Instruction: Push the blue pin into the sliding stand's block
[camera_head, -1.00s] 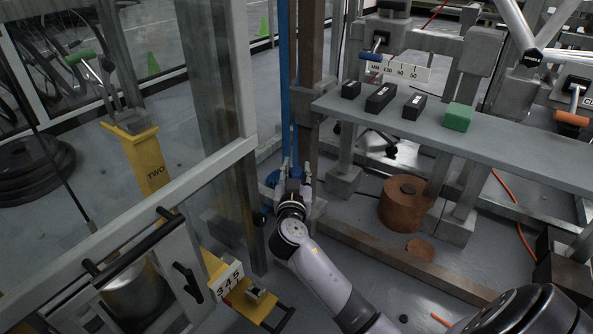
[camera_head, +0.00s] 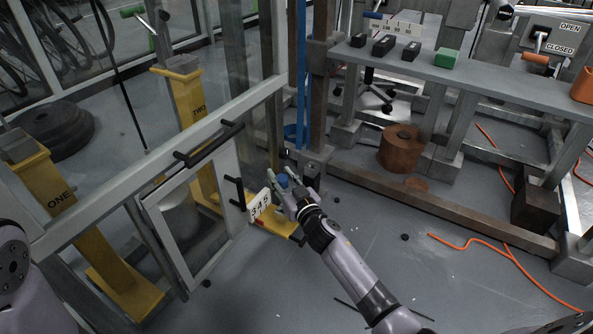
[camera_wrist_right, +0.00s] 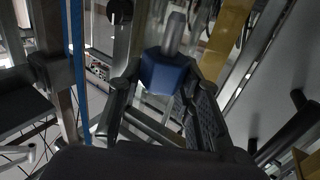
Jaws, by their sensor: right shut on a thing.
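My right gripper (camera_head: 291,179) is shut on the blue pin (camera_head: 282,181), just right of the number plate on the yellow sliding stand. In the right wrist view, the pin's blue head (camera_wrist_right: 164,74) sits between the fingers, and its grey shaft points away from the gripper. The yellow sliding stand (camera_head: 284,227) lies low by the glass frame, with a white plate (camera_head: 260,205) reading 345. I cannot make out the stand's block now; the gripper and plate may cover it. The pin appears apart from the stand, but the exact gap is unclear. My left gripper is out of view.
A framed door panel with black handles (camera_head: 208,143) stands left of the stand. A blue post (camera_head: 301,70) and brown post (camera_head: 319,90) rise behind my gripper. A grey bench (camera_head: 480,76) is at right. Orange cable (camera_head: 470,242) lies on open floor.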

